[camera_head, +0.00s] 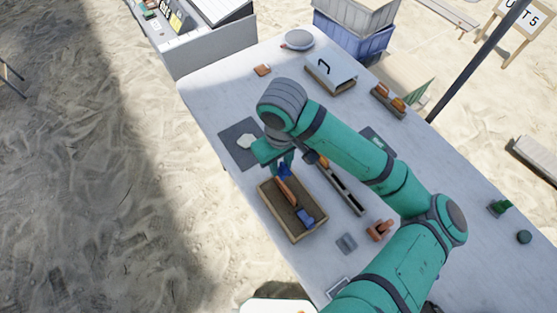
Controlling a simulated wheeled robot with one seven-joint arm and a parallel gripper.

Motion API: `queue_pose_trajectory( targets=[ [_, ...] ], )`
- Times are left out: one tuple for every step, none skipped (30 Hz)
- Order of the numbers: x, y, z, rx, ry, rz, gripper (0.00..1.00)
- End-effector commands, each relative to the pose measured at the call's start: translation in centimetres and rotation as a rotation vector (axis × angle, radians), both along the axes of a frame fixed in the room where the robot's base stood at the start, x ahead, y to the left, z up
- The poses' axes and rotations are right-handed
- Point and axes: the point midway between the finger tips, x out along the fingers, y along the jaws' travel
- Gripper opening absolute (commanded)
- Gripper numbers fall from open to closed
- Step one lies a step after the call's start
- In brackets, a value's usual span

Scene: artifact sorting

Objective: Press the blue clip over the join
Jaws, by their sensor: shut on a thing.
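My gripper (283,162) is at the upper end of a shallow wooden tray (268,210), pointing down. It is shut on a small blue clip (285,171), though the fingers are small and partly covered by my wrist. An orange-brown rod-like piece (287,190) lies in the tray just below the clip. A second blue piece (305,216) is at the rod's lower right end. The join itself is too small to make out, and I cannot tell whether the held clip touches the rod.
A dark mat with a pale piece (245,141) lies left of my wrist. A long slotted rack (347,192) is right of the tray, partly behind my arm. An orange-brown object (380,230) and a grey square (346,243) lie lower right. A lidded box (330,76) stands farther back.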

Motion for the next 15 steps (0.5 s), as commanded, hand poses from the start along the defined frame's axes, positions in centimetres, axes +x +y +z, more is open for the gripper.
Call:
queue_pose_trajectory(
  targets=[
    [0.0,-0.2,-0.1,0.009,0.008,0.004,0.0],
    [-0.1,-0.2,-0.1,0.016,0.014,0.011,0.0],
    [-0.1,-0.2,-0.3,0.013,0.013,0.011,0.0],
    [-0.1,-0.1,-0.5,0.013,0.013,0.012,0.0],
    [-0.1,-0.1,-0.7,0.013,0.013,0.014,0.0],
    [-0.1,0.0,-1.0,0.014,0.012,0.016,0.0],
    [-0.1,0.0,-1.2,0.013,0.012,0.016,0.0],
    [-0.1,0.1,-1.5,0.012,0.013,0.017,0.0],
    [-0.1,0.2,-1.8,0.013,0.013,0.02,0.0],
    [-0.1,0.2,-2.1,0.013,0.013,0.02,0.0],
    [-0.1,0.2,-2.4,0.014,0.012,0.02,0.0],
    [-0.1,0.2,-2.7,0.013,0.012,0.019,0.0],
    [-0.2,0.3,-3.0,0.012,0.013,0.021,0.0],
    [-0.2,0.3,-3.2,0.012,0.013,0.021,0.0],
    [-0.1,0.3,-3.5,0.012,0.013,0.021,0.0]
  ],
)
